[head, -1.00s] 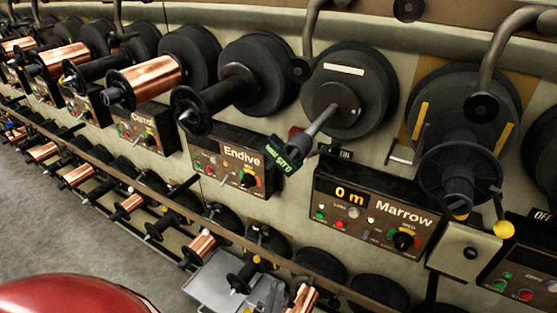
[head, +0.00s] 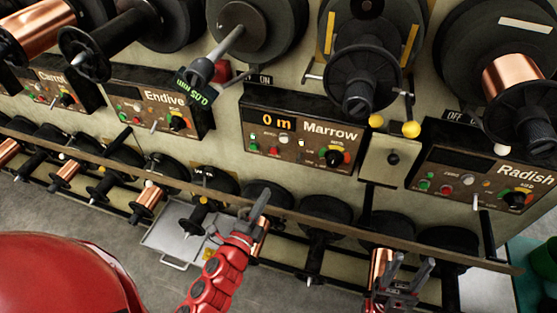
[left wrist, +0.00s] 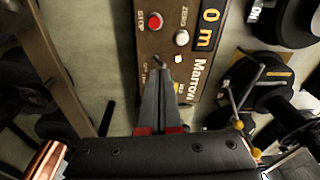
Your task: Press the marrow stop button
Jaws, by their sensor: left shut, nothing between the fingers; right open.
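The Marrow panel (head: 322,131) is a brown box reading 0 m, mid-picture in the head view. Its red stop button (head: 273,152) is at the lower left of its face, right of a green one. In the left wrist view the red stop button (left wrist: 155,22) is at the top, labelled STOP, beside a white ZERO button (left wrist: 182,38). My left gripper (head: 262,197) is shut and empty, below the panel in the head view. In the wrist view its fingertips (left wrist: 160,68) point towards the panel, apart from the stop button in the picture. My right gripper (head: 408,266) is open, at the lower right.
A lower rail (head: 160,179) with several spools runs beneath the panels. The Endive panel (head: 160,105) is to the left and the Radish panel (head: 480,180) to the right. A winder with yellow-tipped levers (head: 411,129) sits above right of Marrow. A grey tray (head: 158,240) is below.

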